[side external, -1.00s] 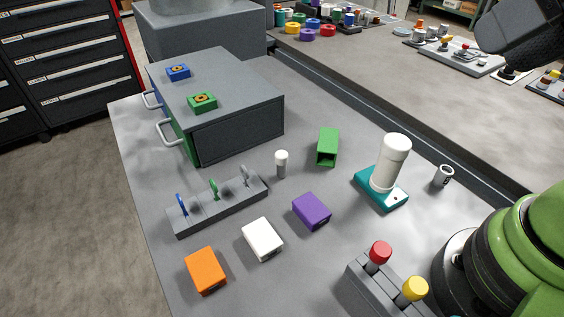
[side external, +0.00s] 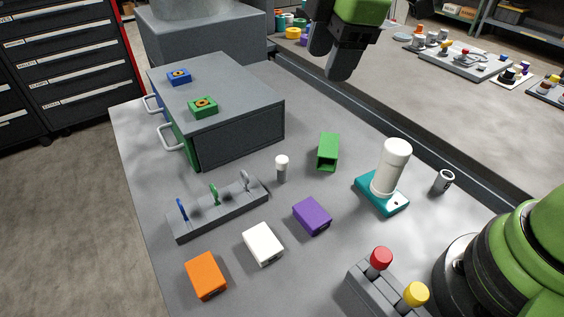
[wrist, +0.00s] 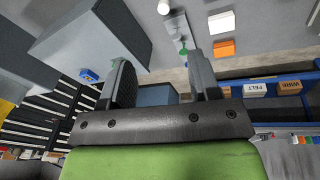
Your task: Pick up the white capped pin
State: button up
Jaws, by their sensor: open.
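The white capped pin (side external: 282,167) stands upright on the grey bench in the side view. It has a grey body and a white cap, between the hook rack and the green block. A small white top at the upper edge of the wrist view (wrist: 163,7) looks like the same pin. My gripper (side external: 328,66) is high above the back of the bench, behind and to the right of the pin and well apart from it. In the wrist view its two fingers (wrist: 160,72) are spread with nothing between them.
A grey drawer cabinet (side external: 238,125) stands behind the pin. Near it are a hook rack (side external: 220,210), a green block (side external: 328,152), a purple block (side external: 312,216) and a white block (side external: 263,244). A white cylinder (side external: 391,168) stands on a teal base at right.

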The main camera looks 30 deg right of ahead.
aim_at(282, 159)
jog(key=w+a+f+n, duration=0.1)
jog(key=f+n, duration=0.2)
jog(key=f, duration=0.1)
jog(key=w+a+f+n+g, duration=0.1)
jog(key=w+f+n, duration=0.1)
jog(key=f, duration=0.2)
jog(key=w+a+f+n+g+h, duration=0.1)
jog(key=a+f+n, duration=0.1)
jog(key=f+n, duration=0.1)
jog(key=shift+w+f+n, duration=0.3)
jog(key=shift+f, duration=0.1)
jog(key=shift+n, duration=0.7)
jog(key=f, duration=0.5)
jog(key=shift+w+a+f, duration=0.1)
jog(key=shift+a+f, duration=0.1)
jog(key=shift+f, duration=0.2)
jog(key=shift+a+f, duration=0.2)
jog(key=shift+f, duration=2.8)
jog(key=c, duration=1.1)
jog(key=shift+o, duration=0.2)
